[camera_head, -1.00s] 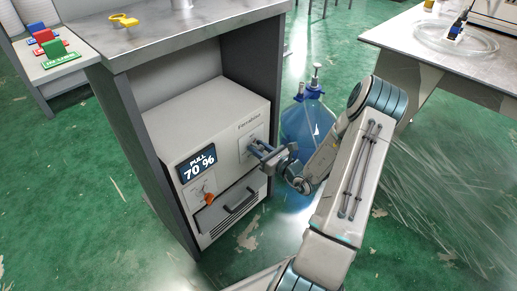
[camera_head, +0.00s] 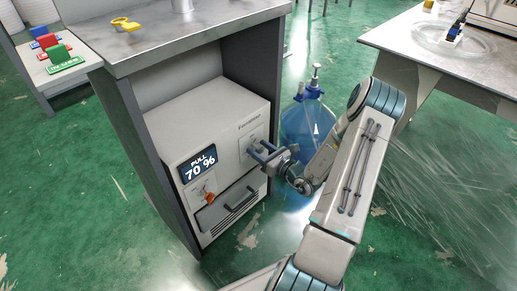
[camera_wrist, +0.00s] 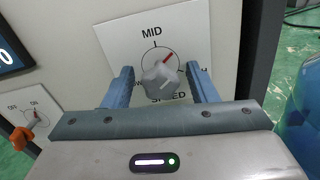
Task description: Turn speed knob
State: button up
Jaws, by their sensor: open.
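The speed knob (camera_wrist: 160,82) is a grey knob on a white plate marked MID and SPEED in the wrist view. A red pointer line shows just up and right of it, to the right of MID. My gripper (camera_wrist: 163,80) is open, with one blue finger on each side of the knob and visible gaps between. In the head view my gripper (camera_head: 262,153) is at the machine's (camera_head: 215,140) front panel and hides most of the knob.
An orange switch (camera_head: 208,197) sits on the lower left panel, above a drawer handle (camera_head: 221,213). The machine stands inside a grey cabinet (camera_head: 190,48). A blue water bottle (camera_head: 309,125) stands right of the cabinet, close behind my arm. Green floor is free in front.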

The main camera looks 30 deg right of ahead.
jog(key=p+v, duration=0.3)
jog(key=v, duration=1)
jog(key=shift+s+r, duration=0.1)
jog(key=s+a+r+n+g+y+p, duration=0.25)
jog(key=a+r+n+g+p, duration=0.65)
jog(key=r, duration=0.6)
jog(key=s+a+r+n+g+y+p, duration=0.25)
jog(key=a+r+n+g+p, duration=0.45)
jog(key=a+r+n, duration=0.5)
jog(key=s+r+n+h+p, duration=0.2)
jog(key=r+n+h+p, duration=0.1)
jog(key=r, duration=0.7)
jog(key=s+r+n+t+h+p, duration=0.1)
jog(key=s+r+n+h+p, duration=0.2)
jog(key=r+p, duration=0.4)
jog(key=s+r+n+h+p, duration=0.2)
jog(key=r+n+h+p, duration=0.3)
jog(key=r, duration=0.8)
jog(key=shift+s+d+n+t+p, duration=0.3)
jog(key=shift+s+n+t+p, duration=0.1)
jog(key=shift+n+p, duration=0.25)
jog(key=shift+c, duration=0.2)
